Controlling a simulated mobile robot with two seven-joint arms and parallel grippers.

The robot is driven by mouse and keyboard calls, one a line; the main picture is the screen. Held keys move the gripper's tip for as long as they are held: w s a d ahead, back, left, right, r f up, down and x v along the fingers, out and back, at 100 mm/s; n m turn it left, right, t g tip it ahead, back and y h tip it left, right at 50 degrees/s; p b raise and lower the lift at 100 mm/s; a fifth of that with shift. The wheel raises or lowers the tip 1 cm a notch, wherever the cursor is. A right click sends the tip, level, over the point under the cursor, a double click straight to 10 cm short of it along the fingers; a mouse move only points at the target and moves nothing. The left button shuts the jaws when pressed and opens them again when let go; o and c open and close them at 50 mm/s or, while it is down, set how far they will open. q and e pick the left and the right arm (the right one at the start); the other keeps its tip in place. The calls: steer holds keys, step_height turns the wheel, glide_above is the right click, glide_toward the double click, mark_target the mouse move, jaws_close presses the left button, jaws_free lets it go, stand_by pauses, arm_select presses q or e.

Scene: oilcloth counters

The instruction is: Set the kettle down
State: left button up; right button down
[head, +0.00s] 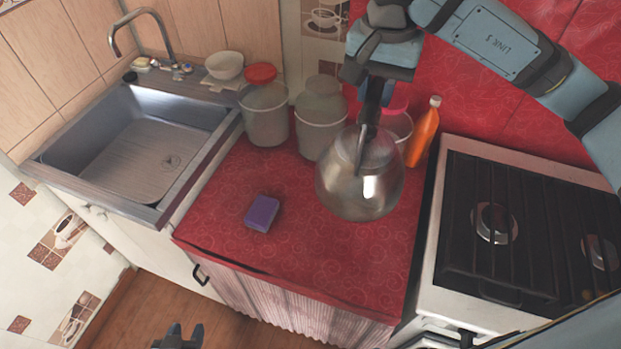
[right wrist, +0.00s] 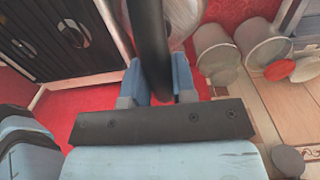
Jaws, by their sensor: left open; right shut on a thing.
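A round metal kettle (head: 352,192) hangs from my right gripper (head: 368,128) over the red oilcloth counter (head: 310,260). The right gripper is shut on the kettle's dark handle. In the right wrist view the handle (right wrist: 150,40) lies between the blue fingers (right wrist: 160,82), with part of the kettle body (right wrist: 180,20) behind it. I cannot tell for sure how far the kettle's base is from the counter. My left gripper (head: 180,338) is open and empty at the bottom edge of the head view, over the wooden floor in the picture.
A purple sponge (head: 262,213) lies on the counter left of the kettle. Lidded pots (head: 264,112) and an orange bottle (head: 423,132) stand along the back. The sink (head: 140,140) is left, the stove (head: 530,230) right. The counter's front middle is clear.

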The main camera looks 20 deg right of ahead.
step_height(320, 180, down, 19)
steer(key=shift+s+f+p, duration=0.1)
steer(key=shift+f+p, duration=0.1)
steer(key=shift+p, duration=0.6)
steer(key=shift+f, duration=0.35)
steer(key=c, duration=0.9)
jaws_free()
